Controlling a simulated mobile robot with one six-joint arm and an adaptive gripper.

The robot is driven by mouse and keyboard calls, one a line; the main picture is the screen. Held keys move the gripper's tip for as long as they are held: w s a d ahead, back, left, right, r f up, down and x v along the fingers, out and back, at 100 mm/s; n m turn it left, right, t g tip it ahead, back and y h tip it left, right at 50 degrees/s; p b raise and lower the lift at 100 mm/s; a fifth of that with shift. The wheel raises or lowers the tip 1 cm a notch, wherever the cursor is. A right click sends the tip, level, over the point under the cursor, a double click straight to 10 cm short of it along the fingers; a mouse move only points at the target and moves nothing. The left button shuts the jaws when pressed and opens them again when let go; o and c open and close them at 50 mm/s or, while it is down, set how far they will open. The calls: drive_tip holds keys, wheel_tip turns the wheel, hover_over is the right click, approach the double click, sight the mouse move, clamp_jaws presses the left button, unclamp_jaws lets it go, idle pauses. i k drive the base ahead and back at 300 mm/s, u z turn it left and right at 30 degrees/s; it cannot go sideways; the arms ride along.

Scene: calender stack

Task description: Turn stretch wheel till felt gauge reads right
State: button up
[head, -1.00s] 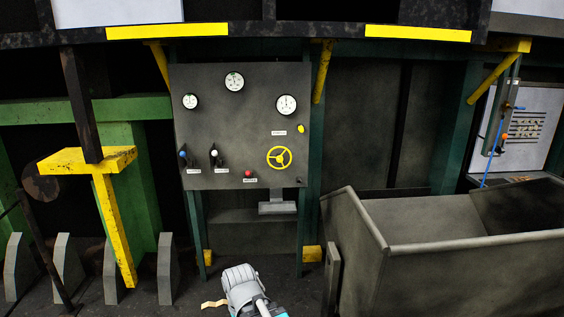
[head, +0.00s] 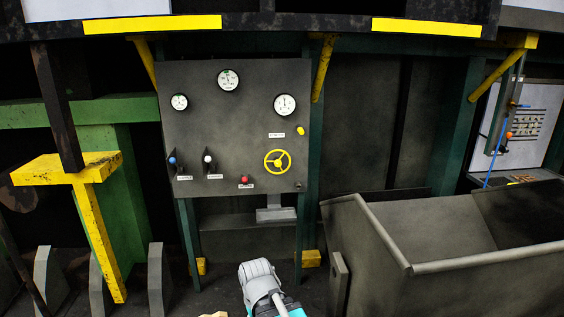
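The yellow three-spoke wheel (head: 277,161) is on the lower right of a dark grey control panel (head: 225,135) in the head view. A small white label (head: 276,134) sits above it, too small to read. Three round white gauges show on the panel: left (head: 179,102), top middle (head: 228,80) and right (head: 285,105). I cannot tell which is the felt gauge, and the needle readings are too small to read. My arm shows at the bottom middle, below and apart from the panel. My gripper's fingers are not clearly visible.
Levers with blue (head: 172,160) and white (head: 208,158) knobs and a red button (head: 244,180) are left of the wheel. A grey open bin (head: 440,265) stands at the right. A yellow T-shaped post (head: 92,215) stands at the left. Dark floor lies before the panel.

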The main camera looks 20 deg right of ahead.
sight(277, 163)
drive_tip(key=z, duration=0.5)
drive_tip(key=i, duration=1.25)
drive_tip(key=z, duration=0.05)
